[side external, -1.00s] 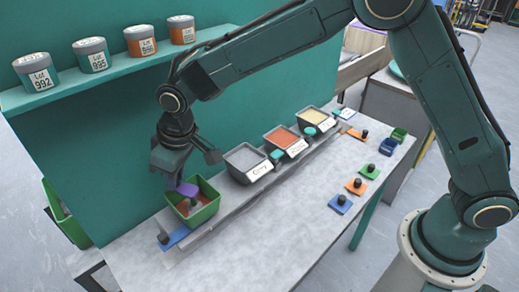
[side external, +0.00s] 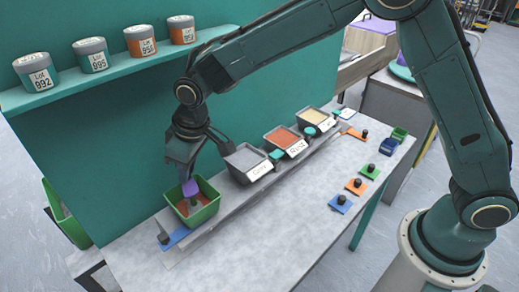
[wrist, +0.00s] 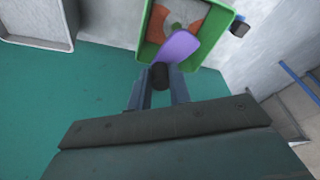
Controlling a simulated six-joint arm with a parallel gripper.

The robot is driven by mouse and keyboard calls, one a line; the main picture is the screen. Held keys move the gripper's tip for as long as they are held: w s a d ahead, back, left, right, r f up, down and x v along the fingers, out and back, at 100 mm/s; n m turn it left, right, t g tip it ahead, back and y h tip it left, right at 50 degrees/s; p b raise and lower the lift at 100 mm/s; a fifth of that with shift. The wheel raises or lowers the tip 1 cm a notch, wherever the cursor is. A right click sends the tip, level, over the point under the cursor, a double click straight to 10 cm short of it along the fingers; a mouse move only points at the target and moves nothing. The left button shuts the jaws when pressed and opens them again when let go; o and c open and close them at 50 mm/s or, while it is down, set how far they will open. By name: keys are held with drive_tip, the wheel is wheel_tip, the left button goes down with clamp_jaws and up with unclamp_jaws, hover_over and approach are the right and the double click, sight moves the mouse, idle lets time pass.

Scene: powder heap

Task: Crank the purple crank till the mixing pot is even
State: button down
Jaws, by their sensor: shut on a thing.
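The mixing pot is a green square tub (side external: 207,214) at the near left end of the bench. Orange-red and grey powder show in separate patches inside it. The purple crank (side external: 190,188) reaches over the pot; in the wrist view its purple arm (wrist: 180,46) runs from the pot's middle to a dark knob (wrist: 159,74). My gripper (side external: 187,172) is above the pot's back side, shut on the crank's knob. In the wrist view my gripper's fingers (wrist: 158,88) stand on both sides of the knob.
Tubs of grey (side external: 246,160), red (side external: 284,139) and pale yellow powder (side external: 314,118) stand in a row to the right. A teal wall (side external: 120,150) with a shelf of tins is behind. Colored knobbed plates lie along the bench's right side.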

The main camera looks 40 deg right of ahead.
drive_tip(key=shift+d+r, duration=0.1)
idle(0.3)
drive_tip(key=shift+s+d, duration=0.5)
drive_tip(key=shift+d, duration=0.1)
drive_tip(key=shift+s+d, duration=0.4)
drive_tip(key=shift+s, duration=0.35)
drive_tip(key=shift+s, duration=0.1)
drive_tip(key=shift+s, duration=0.7)
drive_tip(key=shift+s, duration=0.1)
